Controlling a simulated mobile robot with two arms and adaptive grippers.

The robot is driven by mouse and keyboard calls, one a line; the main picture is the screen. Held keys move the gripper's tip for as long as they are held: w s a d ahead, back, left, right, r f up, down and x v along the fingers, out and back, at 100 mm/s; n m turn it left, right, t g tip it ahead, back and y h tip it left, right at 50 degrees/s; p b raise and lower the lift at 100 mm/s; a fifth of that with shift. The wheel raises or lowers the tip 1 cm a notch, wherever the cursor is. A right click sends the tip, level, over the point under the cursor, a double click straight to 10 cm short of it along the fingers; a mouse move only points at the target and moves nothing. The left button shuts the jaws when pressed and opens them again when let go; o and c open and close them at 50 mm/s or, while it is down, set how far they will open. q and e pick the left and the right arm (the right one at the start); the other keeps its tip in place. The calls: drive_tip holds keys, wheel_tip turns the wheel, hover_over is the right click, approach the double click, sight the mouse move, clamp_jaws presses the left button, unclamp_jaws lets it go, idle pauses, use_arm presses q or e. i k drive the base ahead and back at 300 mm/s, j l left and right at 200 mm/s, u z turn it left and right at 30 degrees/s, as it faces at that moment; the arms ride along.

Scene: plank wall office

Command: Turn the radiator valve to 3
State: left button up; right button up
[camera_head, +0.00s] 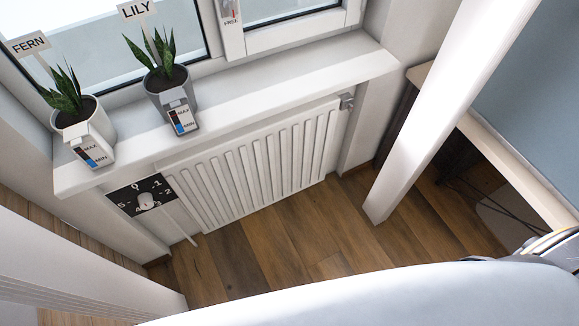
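The radiator valve is a small white knob (146,199) on a black dial plate (126,200) with white numbers around it. The lower numbers are small and partly beside the knob. I cannot tell which number the knob points to. Neither of my grippers shows in this view, and nothing touches the knob.
Two potted plants, labelled FERN (84,122) and LILY (170,88), stand on the sill (230,105) above, each with a MAX/MIN gauge. A white post (430,120) stands right of the radiator, near a desk edge (520,165). Wooden floor (290,250) before the radiator is clear.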

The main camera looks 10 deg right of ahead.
sight(146, 200)
drive_tip(key=u, duration=1)
